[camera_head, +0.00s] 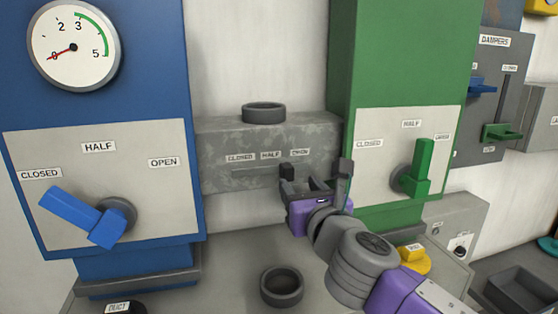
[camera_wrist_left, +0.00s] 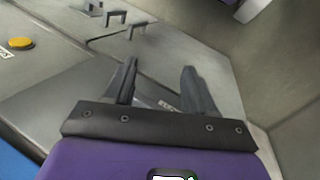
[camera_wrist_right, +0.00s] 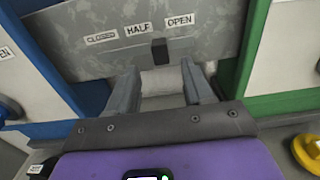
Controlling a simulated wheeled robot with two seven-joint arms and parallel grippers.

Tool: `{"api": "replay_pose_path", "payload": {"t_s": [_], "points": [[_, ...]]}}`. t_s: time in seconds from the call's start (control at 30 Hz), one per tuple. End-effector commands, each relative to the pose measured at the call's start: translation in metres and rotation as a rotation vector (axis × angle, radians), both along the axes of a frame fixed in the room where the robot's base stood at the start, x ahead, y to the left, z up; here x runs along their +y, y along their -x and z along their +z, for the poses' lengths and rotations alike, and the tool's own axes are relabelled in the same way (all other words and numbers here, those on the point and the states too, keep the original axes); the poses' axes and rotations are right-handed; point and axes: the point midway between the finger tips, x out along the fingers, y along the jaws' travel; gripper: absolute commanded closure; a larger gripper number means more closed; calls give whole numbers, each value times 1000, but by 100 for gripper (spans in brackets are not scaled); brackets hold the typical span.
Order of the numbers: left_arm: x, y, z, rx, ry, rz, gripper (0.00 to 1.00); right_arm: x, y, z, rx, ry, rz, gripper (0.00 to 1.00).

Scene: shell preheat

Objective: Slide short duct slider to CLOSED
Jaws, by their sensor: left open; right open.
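The short duct (camera_head: 225,175) is a grey box between the blue and green units, with CLOSED, HALF and OPEN labels. Its dark slider knob (camera_wrist_right: 159,50) shows in the right wrist view, below the labels, between HALF and OPEN. In the head view I cannot clearly tell the knob from my gripper. My right gripper (camera_head: 316,175) is open in front of the duct's right part; in the right wrist view (camera_wrist_right: 160,67) the knob shows ahead, between the fingertips, not clasped. My left gripper (camera_wrist_left: 160,68) is open and empty, out of the head view.
A blue lever (camera_head: 70,210) is on the left panel, a green lever (camera_head: 421,170) on the right. A dark ring (camera_head: 264,112) sits on the duct and another ring (camera_head: 281,286) below. A yellow knob (camera_head: 412,257) is at lower right. Damper sliders (camera_head: 501,132) are farther right.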

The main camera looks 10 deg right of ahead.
Motion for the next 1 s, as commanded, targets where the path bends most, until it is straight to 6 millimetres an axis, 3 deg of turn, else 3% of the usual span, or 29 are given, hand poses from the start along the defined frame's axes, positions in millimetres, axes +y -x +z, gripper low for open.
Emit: {"api": "replay_pose_path", "payload": {"t_s": [0.17,0.4,0.6,0.97,1.0], "points": [[0,1,1,2,0,-1,45,1,-13,0,1,-2,1,49],[0,1,3,2,0,-1,45,2,-50,-1,3,-1,1,49],[0,1,5,1,0,0,45,3,-71,-1,2,-2,1,49],[0,1,5,1,0,0,45,3,-76,-1,1,-2,1,49],[0,0,5,1,0,0,45,3,-76,-1,1,-2,1,55]]}}
